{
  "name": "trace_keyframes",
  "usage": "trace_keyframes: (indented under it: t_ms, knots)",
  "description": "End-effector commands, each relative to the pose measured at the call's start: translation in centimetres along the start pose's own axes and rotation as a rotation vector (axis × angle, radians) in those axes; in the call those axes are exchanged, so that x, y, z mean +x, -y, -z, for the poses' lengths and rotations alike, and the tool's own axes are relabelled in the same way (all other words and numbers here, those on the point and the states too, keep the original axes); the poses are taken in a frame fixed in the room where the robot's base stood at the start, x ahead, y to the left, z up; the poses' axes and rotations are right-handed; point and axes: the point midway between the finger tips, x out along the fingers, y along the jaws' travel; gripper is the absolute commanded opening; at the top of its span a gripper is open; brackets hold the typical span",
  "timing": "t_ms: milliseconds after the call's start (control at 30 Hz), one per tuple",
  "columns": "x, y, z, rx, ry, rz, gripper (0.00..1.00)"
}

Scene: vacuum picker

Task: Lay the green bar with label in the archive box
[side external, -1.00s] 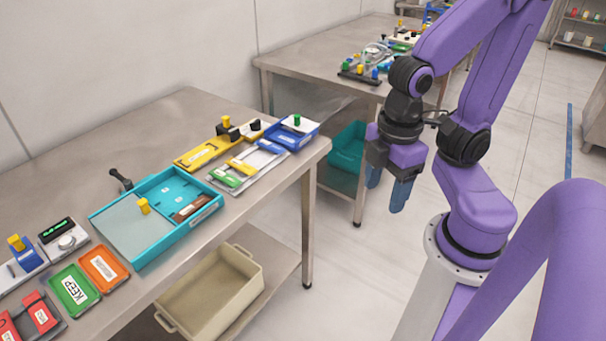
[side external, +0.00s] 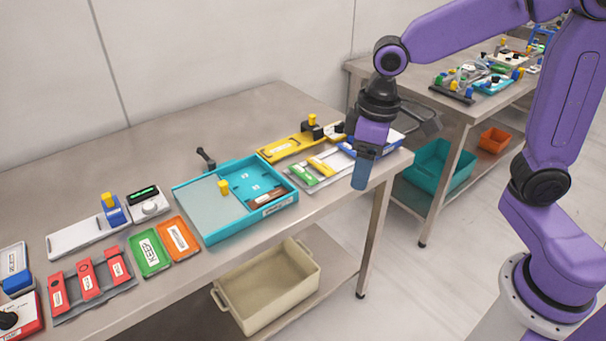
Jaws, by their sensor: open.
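The green bar with a white label (side external: 304,174) lies on a grey tray (side external: 340,172) near the right end of the table, beside a yellow bar (side external: 321,166). My gripper (side external: 362,174) is to the right of the bars, pointing down with blue fingers, open and apart from them. It hides part of a blue box (side external: 392,142) behind it. A teal box (side external: 222,235) stands mid-table, with a grey panel over its left part and a brown labelled bar (side external: 268,197) at its front right. No label legibly says archive, so I cannot tell which box that is.
A yellow tray (side external: 275,152) with a black knob block lies behind the grey tray. Left of the teal box are green (side external: 165,260) and orange trays, then several red labelled bars (side external: 87,279). A cream bin (side external: 305,290) sits on the shelf below.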

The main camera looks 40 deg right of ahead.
Motion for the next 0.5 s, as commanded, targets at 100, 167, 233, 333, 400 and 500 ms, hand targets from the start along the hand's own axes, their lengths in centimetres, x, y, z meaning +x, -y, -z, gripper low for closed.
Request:
trace_keyframes:
  t_ms: [100, 167, 233, 333, 400, 500]
  knots:
    - [0.3, -2.1, 3.5, 0.103, -0.009, -0.01, 0.64]
    - [0.5, -3.3, 5.2, 0.154, -0.014, -0.015, 0.64]
    - [0.8, -4.8, 6.9, 0.212, -0.019, -0.021, 0.64]
    - [1.2, -7.1, 9.2, 0.298, -0.028, -0.03, 0.64]
    - [1.5, -8.8, 10.6, 0.357, -0.035, -0.037, 0.64]
    - [2.0, -11.3, 12.3, 0.439, -0.043, -0.046, 0.64]
